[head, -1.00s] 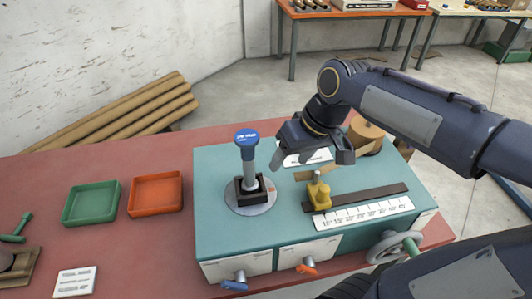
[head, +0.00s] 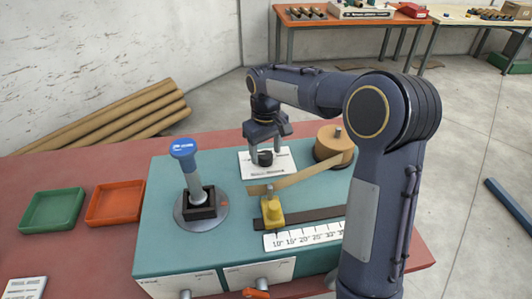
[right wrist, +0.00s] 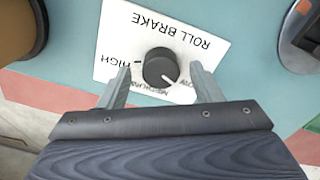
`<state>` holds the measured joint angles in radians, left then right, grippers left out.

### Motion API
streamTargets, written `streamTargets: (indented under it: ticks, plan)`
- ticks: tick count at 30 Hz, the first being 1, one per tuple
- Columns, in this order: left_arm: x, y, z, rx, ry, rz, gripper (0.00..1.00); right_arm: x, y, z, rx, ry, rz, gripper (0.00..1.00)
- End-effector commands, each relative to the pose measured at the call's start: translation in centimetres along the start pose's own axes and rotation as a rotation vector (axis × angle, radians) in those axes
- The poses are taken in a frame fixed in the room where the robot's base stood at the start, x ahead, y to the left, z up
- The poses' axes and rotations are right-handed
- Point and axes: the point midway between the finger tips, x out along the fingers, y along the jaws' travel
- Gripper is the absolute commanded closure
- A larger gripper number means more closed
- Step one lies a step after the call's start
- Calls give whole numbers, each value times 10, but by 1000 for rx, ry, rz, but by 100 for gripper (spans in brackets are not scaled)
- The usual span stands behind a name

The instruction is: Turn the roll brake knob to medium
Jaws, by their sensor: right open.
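The roll brake knob (head: 265,158) is a small dark round knob on a white label plate (head: 284,160) at the back of the teal machine. In the right wrist view the knob (right wrist: 159,66) has a white pointer mark slanting down and right, toward the LOW lettering. HIGH is at the left of the plate (right wrist: 190,22); MEDIUM is below the knob, partly hidden. My right gripper (head: 266,148) is over the knob. Its open fingers (right wrist: 161,76) lie on either side of the knob with gaps showing. My left gripper is out of view.
A tan roll (head: 333,146) stands right of the plate, with a strip running to a yellow guide (head: 272,210) in front. A blue-topped lever (head: 187,175) rises at the left. Green (head: 52,210) and orange (head: 116,203) trays lie farther left.

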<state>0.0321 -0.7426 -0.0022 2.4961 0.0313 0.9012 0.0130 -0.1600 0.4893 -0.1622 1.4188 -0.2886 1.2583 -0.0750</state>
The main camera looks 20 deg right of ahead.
Motion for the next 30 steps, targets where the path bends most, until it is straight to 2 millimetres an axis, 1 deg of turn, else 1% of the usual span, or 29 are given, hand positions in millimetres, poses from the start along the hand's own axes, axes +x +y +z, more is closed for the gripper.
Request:
streamTargets:
  ticks: [1,4,13,23,24,30]
  plan:
    - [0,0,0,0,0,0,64,6,0,0,0,-2,0,41]
    - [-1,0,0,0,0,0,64,13,0,0,1,-1,0,41]
    - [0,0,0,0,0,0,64,15,0,0,1,1,0,41]
    - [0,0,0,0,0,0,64,15,0,0,1,1,-1,84]
    - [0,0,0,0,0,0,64,15,0,0,1,1,-1,86]
    - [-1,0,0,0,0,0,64,14,0,0,18,1,0,86]
